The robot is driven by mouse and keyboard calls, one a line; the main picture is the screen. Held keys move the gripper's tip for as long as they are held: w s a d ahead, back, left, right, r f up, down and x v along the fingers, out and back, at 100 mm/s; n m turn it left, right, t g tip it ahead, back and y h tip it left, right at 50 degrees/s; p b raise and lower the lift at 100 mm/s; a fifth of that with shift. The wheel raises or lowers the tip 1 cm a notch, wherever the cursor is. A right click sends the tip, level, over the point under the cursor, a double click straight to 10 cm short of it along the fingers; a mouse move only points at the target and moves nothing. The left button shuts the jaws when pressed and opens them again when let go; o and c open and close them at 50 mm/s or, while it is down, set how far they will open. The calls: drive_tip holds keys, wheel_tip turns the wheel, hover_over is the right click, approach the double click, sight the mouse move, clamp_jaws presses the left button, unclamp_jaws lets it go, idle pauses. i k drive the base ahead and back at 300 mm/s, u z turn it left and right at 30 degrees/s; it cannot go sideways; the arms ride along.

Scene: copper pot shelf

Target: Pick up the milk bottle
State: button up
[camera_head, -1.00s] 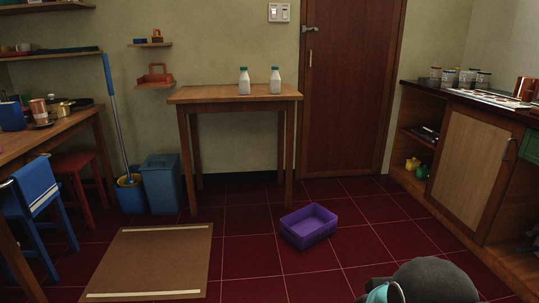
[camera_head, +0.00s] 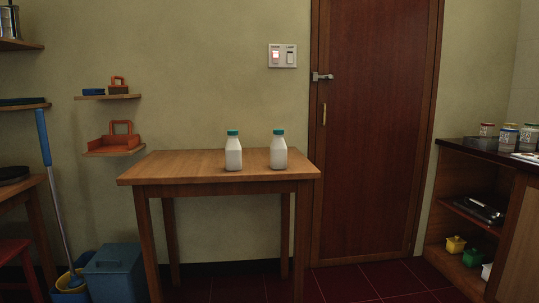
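Two white milk bottles with green caps stand upright on a wooden table against the back wall. The left milk bottle (camera_head: 233,154) and the right milk bottle (camera_head: 278,153) are a small gap apart, near the middle and right of the tabletop (camera_head: 180,166). They look alike. My gripper is not in view.
A blue bin (camera_head: 115,272) and a mop (camera_head: 52,185) in a bucket stand left of the table. A closed door (camera_head: 370,130) is behind at right. A wooden counter (camera_head: 515,220) with jars stands at the far right. Red floor shows between table and counter.

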sight(278, 149)
drive_tip(key=u, duration=0.05)
drive_tip(key=i, duration=1.2)
drive_tip(key=u, duration=0.1)
